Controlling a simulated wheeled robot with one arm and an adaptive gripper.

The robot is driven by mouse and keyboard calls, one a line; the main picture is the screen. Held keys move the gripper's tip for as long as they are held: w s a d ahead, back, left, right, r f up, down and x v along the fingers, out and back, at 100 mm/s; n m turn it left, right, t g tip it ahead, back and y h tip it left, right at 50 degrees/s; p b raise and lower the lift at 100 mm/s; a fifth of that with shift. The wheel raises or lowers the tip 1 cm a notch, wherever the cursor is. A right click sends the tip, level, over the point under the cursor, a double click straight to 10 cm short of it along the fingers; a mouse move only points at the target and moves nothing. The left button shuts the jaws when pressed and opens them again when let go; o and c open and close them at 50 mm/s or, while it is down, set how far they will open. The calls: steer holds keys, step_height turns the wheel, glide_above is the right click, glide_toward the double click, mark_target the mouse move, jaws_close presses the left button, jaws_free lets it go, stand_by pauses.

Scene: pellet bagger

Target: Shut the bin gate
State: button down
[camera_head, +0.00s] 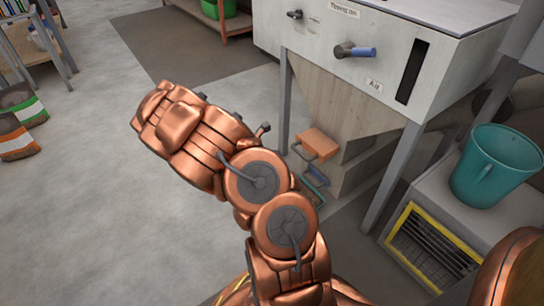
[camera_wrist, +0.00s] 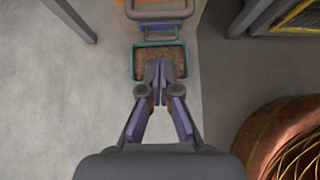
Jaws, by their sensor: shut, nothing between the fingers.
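In the head view an orange gate plate (camera_head: 319,143) with a dark loop handle sticks out at the foot of the hopper (camera_head: 340,95). I take it for the bin gate; how far it is open cannot be told. In the wrist view its orange edge (camera_wrist: 155,4) shows at the top, with a blue-grey loop handle (camera_wrist: 160,14) below it. My gripper (camera_wrist: 160,66) is shut and empty. Its tips overlap a teal tray (camera_wrist: 138,62) of brown pellets in the picture; the height between them is unclear. My arm hides the gripper in the head view.
A blue-handled lever (camera_head: 362,52) sticks out of the panel above. A grey leg (camera_head: 396,175) stands right of the chute. A teal bucket (camera_head: 493,168) sits on a grey machine (camera_head: 425,200). Open floor (camera_head: 95,200) lies to the left, with sacks (camera_head: 15,140) beyond.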

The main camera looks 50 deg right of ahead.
steer(key=d+r+b+x, duration=0.1)
steer(key=b+x, duration=0.3)
steer(key=x, duration=0.6)
steer(key=shift+s+d+r, duration=0.15)
steer(key=shift+d+r, duration=0.05)
